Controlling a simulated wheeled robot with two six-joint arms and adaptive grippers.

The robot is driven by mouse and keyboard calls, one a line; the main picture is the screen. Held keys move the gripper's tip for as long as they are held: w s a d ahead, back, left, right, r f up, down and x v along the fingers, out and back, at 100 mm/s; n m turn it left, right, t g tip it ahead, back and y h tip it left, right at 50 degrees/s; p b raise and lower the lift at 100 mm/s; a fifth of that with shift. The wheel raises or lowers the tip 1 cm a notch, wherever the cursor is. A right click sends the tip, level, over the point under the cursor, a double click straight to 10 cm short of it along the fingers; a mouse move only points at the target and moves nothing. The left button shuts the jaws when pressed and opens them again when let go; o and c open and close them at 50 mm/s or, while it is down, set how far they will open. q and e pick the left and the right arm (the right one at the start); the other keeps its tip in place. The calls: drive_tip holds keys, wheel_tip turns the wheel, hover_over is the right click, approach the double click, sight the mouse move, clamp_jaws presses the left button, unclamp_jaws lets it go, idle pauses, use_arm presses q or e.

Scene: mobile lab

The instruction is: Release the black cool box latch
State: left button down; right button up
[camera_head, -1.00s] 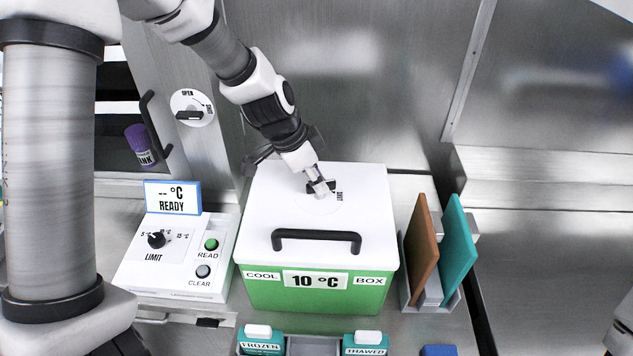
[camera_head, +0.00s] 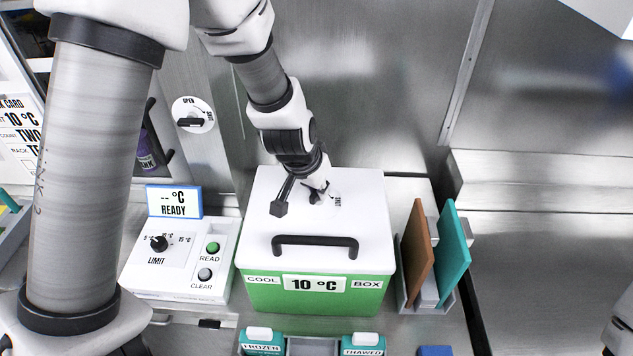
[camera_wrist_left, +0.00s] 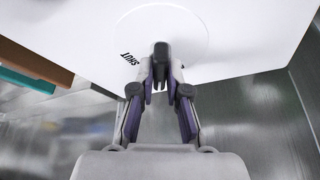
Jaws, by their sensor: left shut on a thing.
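The cool box (camera_head: 315,298) is green with a white lid (camera_head: 362,215), a black bar handle and a "10 °C" label. The black latch (camera_head: 316,197) sits on the lid's rear part, beside a "SHUT" mark. My left gripper (camera_head: 318,190) is over the lid, shut on the latch and partly hiding it. In the left wrist view the latch (camera_wrist_left: 161,54) shows dark between the fingertips of my left gripper (camera_wrist_left: 160,76), with "SHUT" printed to its left. My right gripper is not in view.
A white reader panel (camera_head: 180,258) with a knob and buttons stands left of the box. A rack with brown (camera_head: 417,255) and teal (camera_head: 452,255) boards stands close on the right. Frozen and thawed holders (camera_head: 312,345) are in front. A metal wall is behind.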

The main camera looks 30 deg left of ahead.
use_arm(q)
drive_tip(key=n+y+p, duration=0.1)
drive_tip(key=n+p, duration=0.1)
drive_tip(key=p, duration=0.1)
drive_tip(key=n+p, duration=0.2)
drive_tip(key=p, duration=0.1)
drive_tip(key=shift+s+d+r+y+p, duration=0.1)
drive_tip(key=shift+r+y+p, duration=0.1)
drive_tip(key=shift+y+p, duration=0.15)
drive_tip(key=shift+f+n+g+y+p, duration=0.25)
drive_tip(key=shift+n+g+p, duration=0.05)
drive_tip(key=shift+n+p, duration=0.65)
drive_tip(key=c, duration=1.2)
unclamp_jaws()
drive_tip(key=shift+o, duration=0.2)
drive_tip(key=shift+w, duration=0.2)
